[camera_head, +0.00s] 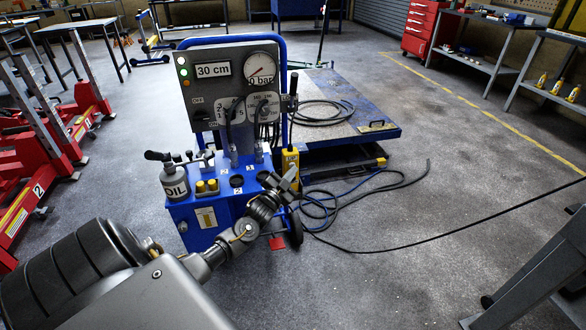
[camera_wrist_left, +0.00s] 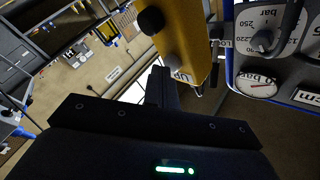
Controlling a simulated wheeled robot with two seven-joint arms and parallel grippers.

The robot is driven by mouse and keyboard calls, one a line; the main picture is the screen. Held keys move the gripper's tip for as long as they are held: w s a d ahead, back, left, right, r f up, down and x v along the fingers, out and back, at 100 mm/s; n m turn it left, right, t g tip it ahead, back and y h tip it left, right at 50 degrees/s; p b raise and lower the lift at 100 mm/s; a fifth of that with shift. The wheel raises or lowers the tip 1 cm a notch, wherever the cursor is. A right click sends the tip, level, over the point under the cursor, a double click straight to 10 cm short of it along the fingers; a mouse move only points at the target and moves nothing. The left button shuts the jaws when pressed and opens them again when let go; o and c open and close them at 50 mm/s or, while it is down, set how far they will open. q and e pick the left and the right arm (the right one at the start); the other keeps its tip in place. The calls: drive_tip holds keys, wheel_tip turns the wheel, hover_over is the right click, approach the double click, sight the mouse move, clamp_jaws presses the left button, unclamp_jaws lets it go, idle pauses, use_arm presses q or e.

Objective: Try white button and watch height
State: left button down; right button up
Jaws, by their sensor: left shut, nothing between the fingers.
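The blue jack trolley (camera_head: 207,215) stands in the middle of the head view. Its grey panel has a display (camera_head: 213,70) reading 30 cm and a gauge (camera_head: 260,68) labelled 0 bar. A yellow control box (camera_head: 290,160) hangs at the trolley's right side. I cannot make out a white button for certain. My right gripper is not in view.
A low blue lift platform (camera_head: 372,121) stands behind the trolley. Hoses (camera_head: 335,200) and a black cable lie on the floor to the right. Red lifting equipment (camera_head: 60,140) stands at the left. Open floor (camera_head: 440,215) lies at the right.

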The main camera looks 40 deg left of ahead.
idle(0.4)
use_arm(q)
drive_tip(key=shift+s+d+p, duration=0.6)
drive_tip(key=shift+d+p, duration=0.1)
drive_tip(key=shift+d, duration=0.1)
drive_tip(key=s+d+p, duration=0.2)
drive_tip(key=d+p, duration=0.1)
drive_tip(key=d, duration=0.1)
drive_tip(key=shift+s+d, duration=0.1)
drive_tip(key=shift+s, duration=0.3)
idle(1.8)
